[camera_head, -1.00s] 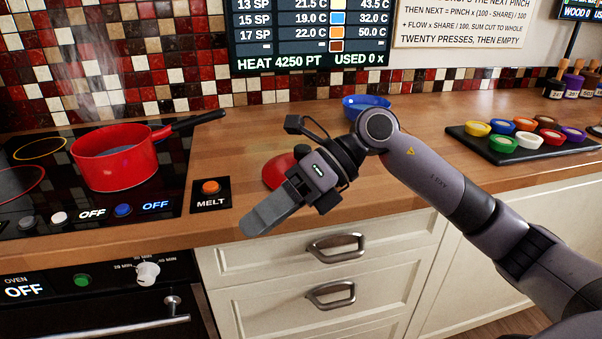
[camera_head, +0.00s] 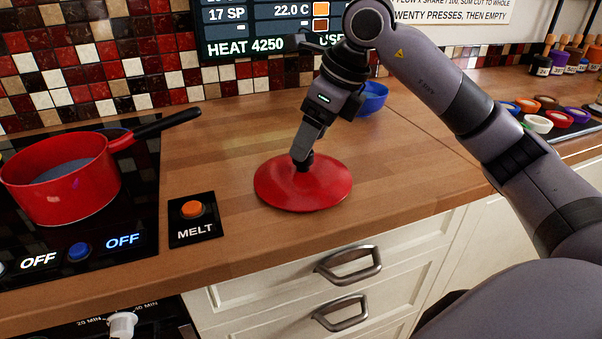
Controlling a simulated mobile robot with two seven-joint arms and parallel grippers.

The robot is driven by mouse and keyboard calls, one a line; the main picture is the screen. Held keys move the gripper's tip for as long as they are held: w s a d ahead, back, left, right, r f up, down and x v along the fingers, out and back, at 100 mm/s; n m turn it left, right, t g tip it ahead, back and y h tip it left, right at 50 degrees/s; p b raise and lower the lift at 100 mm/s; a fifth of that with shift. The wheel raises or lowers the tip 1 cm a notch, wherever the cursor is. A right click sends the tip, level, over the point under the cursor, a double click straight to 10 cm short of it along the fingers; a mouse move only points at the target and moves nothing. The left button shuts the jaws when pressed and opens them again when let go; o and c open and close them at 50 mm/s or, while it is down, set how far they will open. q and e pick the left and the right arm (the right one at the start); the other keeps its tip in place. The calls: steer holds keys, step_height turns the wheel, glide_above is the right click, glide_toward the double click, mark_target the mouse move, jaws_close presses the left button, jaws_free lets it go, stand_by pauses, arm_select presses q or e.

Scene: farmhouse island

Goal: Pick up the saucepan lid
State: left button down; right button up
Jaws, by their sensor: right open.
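The red saucepan lid (camera_head: 322,193) lies flat on the wooden counter, right of the melt button. Its dark knob (camera_head: 303,163) stands up at the middle. My right gripper (camera_head: 302,158) points down over the lid, with its fingers at the knob. It is open; the near finger hides part of the knob, so I cannot tell whether the fingers touch it. The red saucepan (camera_head: 70,180) stands on the black hob at the left, uncovered, with greyish contents and a black handle pointing right. My left gripper is not in view.
A melt panel with an orange button (camera_head: 192,209) lies between hob and lid. A blue bowl (camera_head: 373,98) stands behind my right gripper. A dark tray with coloured pots (camera_head: 537,123) is at the right. The counter (camera_head: 235,130) left of the gripper is clear.

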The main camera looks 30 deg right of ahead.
steer(key=x, duration=0.3)
steer(key=shift+w+a+f, duration=0.1)
steer(key=shift+w+f, duration=0.1)
steer(key=shift+f, duration=0.25)
jaws_close()
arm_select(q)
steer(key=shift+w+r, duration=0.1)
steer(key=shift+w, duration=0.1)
arm_select(e)
steer(key=shift+r, duration=0.15)
